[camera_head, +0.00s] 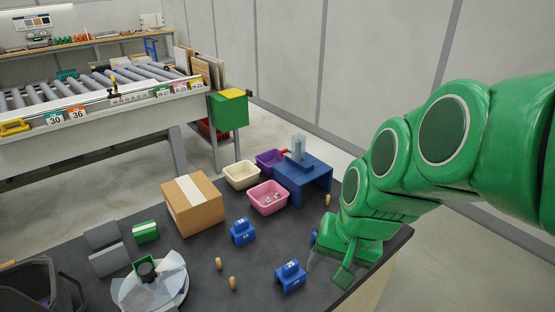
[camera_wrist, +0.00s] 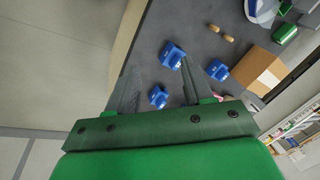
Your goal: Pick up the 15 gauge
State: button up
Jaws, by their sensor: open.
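Three blue gauge blocks with small white labels stand on the dark table. In the head view one (camera_head: 242,232) is by the cardboard box, one (camera_head: 290,276) is near the front, and one (camera_head: 314,237) is mostly hidden behind my gripper (camera_head: 327,268). The labels are too small to tell surely which is the 15 gauge. In the wrist view my gripper (camera_wrist: 158,68) is open and empty. One block (camera_wrist: 158,97) shows between its fingers, another (camera_wrist: 173,54) lies just beyond the fingertips, and the third (camera_wrist: 217,69) is to the right. I see no contact.
A cardboard box (camera_head: 193,203), pink bin (camera_head: 268,197), cream bin (camera_head: 242,174), purple bin (camera_head: 269,159) and blue stand (camera_head: 304,178) are at the back. Wooden pegs (camera_head: 233,283) lie near the front block. The table's right edge is close to my gripper.

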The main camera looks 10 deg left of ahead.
jog(key=w+a+r+m+t+y, duration=0.2)
jog(key=w+a+r+m+t, duration=0.3)
jog(key=w+a, duration=0.6)
jog(key=w+a+r+m+t+y, duration=0.2)
jog(key=w+a+r+m, duration=0.3)
jog(key=w+a+m, duration=0.45)
jog(key=w+a+r+m+t+y, duration=0.2)
jog(key=w+a+r+m+t, duration=0.25)
jog(key=w+a, duration=0.85)
jog(key=m+g+h, duration=0.4)
jog(key=m+h, duration=1.5)
jog(key=m, duration=0.7)
send_over(238, 223)
jog(key=s+a, duration=0.2)
jog(key=a, duration=0.1)
notch_tip(238, 223, down, 29)
jog(key=f, duration=0.6)
jog(key=shift+d+f, duration=0.2)
jog(key=shift+f, duration=0.05)
jog(key=shift+x, duration=2.45)
